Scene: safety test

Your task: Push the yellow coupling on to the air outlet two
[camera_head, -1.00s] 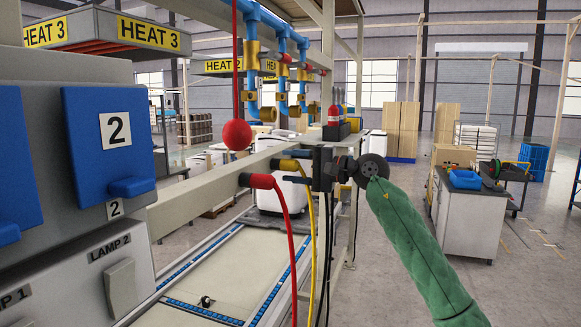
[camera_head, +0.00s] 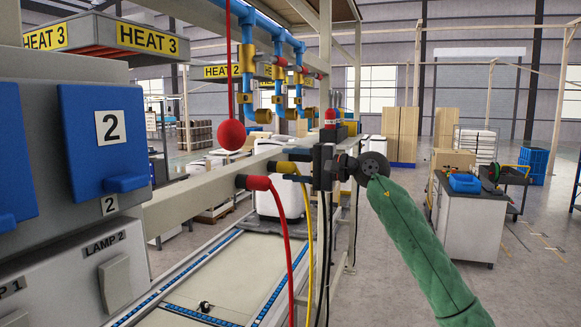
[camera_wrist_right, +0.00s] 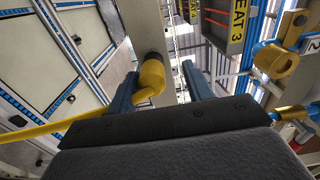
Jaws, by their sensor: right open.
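The yellow coupling (camera_head: 286,168) is at the beige rail, with its yellow hose hanging down. In the right wrist view the coupling (camera_wrist_right: 152,74) lies between my right gripper's two blue fingers (camera_wrist_right: 160,73), with gaps visible on both sides. Its dark end is against the rail. In the head view my right gripper (camera_head: 292,160) reaches in from the right at the coupling, partly hiding it. Brass elbow outlets (camera_head: 262,116) hang on blue pipes above and behind the rail. My left gripper is out of view.
A red coupling (camera_head: 257,183) with a red hose sits on the rail left of the yellow one. A red ball (camera_head: 231,135) hangs on a red cord. Grey cabinets with a blue switch (camera_head: 108,140) fill the left.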

